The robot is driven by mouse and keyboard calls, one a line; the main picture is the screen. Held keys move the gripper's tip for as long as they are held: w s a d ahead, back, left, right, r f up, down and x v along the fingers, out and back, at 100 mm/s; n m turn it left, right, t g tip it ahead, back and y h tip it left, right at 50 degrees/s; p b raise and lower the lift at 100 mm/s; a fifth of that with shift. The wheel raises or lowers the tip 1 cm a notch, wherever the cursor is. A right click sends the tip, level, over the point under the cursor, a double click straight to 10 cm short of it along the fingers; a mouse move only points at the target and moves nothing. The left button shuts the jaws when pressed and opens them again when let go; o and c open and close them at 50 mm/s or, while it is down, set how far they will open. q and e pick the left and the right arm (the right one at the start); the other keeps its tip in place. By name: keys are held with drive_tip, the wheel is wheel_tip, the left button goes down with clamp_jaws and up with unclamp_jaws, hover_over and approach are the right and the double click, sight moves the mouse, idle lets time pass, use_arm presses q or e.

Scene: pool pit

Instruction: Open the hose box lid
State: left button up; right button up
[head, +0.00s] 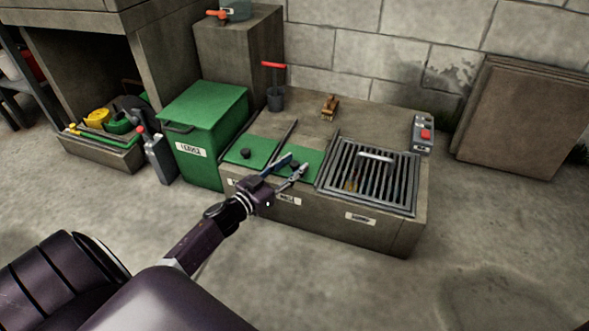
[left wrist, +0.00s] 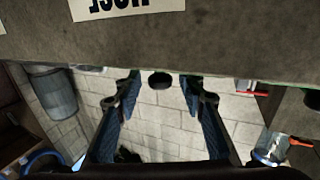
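The hose box is a compartment in the low concrete bench, with a flat green lid (head: 309,156) lying shut. Its front label reads HOSE upside down in the left wrist view (left wrist: 125,6). A dark round knob (left wrist: 160,80) stands on the lid. My left gripper (head: 297,161) reaches over the bench's front edge, low over this lid, and partly hides it. In the left wrist view its two fingers (left wrist: 162,77) are spread, one on each side of the knob, with gaps between. My right gripper is in neither view.
A second green lid with a knob (head: 245,154) lies to the left, beside a tall green bin (head: 205,115). A metal grate (head: 370,178) is to the right, with a red-buttoned control box (head: 422,134) behind. A red-handled tool (head: 274,85) and a wooden brush (head: 329,106) stand behind.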

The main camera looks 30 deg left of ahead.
use_arm(q)
drive_tip(key=shift+w, duration=0.5)
drive_tip(key=shift+c, duration=0.3)
clamp_jaws()
